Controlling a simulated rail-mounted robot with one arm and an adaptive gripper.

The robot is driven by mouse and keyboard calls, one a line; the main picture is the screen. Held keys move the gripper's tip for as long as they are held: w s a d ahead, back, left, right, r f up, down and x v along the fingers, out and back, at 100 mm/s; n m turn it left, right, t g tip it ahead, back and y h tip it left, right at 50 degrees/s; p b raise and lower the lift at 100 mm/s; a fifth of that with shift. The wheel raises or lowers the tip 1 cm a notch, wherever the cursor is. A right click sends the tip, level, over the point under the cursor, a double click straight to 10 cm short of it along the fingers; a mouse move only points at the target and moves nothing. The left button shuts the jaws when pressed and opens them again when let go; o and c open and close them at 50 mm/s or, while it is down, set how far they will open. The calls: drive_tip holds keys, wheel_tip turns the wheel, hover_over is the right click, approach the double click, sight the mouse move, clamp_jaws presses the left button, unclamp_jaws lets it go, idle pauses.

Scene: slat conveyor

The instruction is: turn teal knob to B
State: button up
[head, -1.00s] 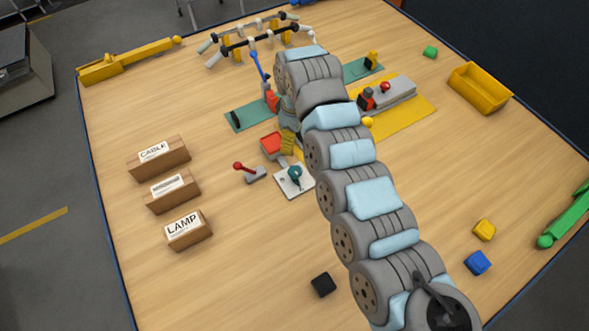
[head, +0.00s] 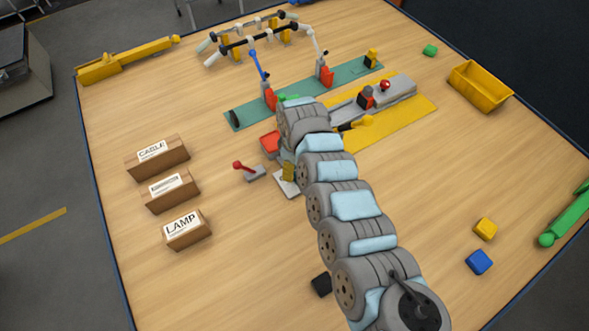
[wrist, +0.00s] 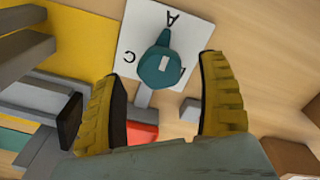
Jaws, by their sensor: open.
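The teal knob (wrist: 158,70) stands on a white plate (wrist: 133,22) in the wrist view. Its narrow tab points toward the letter A. The letter C is to its left, and a third letter at its right is partly hidden. My gripper (wrist: 157,68) is open, with one yellow finger on each side of the knob in the picture and gaps between. I cannot tell how far above the knob it is. In the head view, my arm hides the knob; a corner of the plate (head: 286,187) and a yellow finger (head: 288,172) show.
A red-handled lever (head: 248,171) stands left of the plate, and a red block (head: 270,143) is behind it. A grey device on a yellow mat (head: 408,117) is at the back right. Labelled wooden blocks (head: 184,232) stand at the left. A black cube (head: 321,284) lies in front.

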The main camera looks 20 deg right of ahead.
drive_tip(key=shift+f, duration=0.95)
drive_tip(key=c, duration=1.2)
